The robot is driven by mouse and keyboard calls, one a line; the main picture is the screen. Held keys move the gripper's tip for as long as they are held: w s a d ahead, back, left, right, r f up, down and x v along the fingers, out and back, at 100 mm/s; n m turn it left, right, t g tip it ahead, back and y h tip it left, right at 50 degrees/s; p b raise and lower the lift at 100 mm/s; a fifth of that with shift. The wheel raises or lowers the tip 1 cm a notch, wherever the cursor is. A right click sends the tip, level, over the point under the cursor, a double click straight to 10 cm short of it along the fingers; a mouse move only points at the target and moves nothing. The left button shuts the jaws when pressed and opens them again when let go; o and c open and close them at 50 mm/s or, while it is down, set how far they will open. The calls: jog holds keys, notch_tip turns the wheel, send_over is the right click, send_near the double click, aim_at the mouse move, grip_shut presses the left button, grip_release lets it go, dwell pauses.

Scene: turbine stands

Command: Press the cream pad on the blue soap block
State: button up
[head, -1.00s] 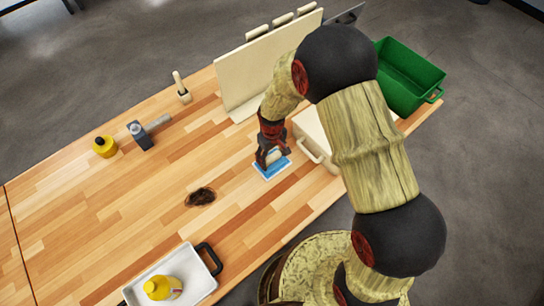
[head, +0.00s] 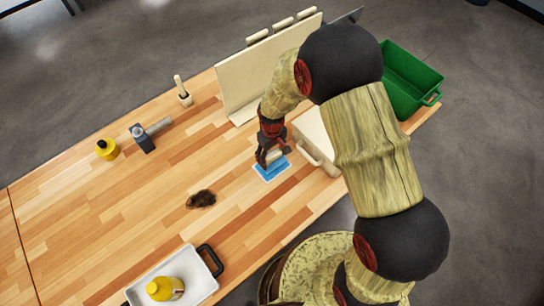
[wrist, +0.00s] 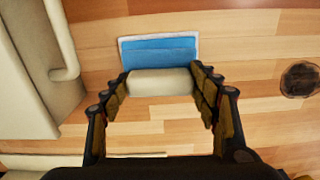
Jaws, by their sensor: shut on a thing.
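The cream pad (wrist: 160,82) is a pale roll-shaped piece held between the fingertips of my gripper (wrist: 160,86), which is shut on it. The blue soap block (wrist: 158,52) lies flat on the table with a thin white edge around it. In the wrist view it shows just beyond the pad, which overlaps its near edge. In the head view my gripper (head: 273,158) is over the far side of the soap block (head: 271,170). Whether the pad touches the block is hard to tell.
A beige case with a handle (head: 313,140) stands close right of the block, and an upright cream board (head: 255,75) stands behind. A dark brown smudge (head: 201,199) lies to the left. A white tray (head: 204,286) holds a yellow bottle (head: 163,288).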

aim_at(272, 155)
jog(key=shift+r+p, duration=1.05)
jog(key=shift+r, duration=0.95)
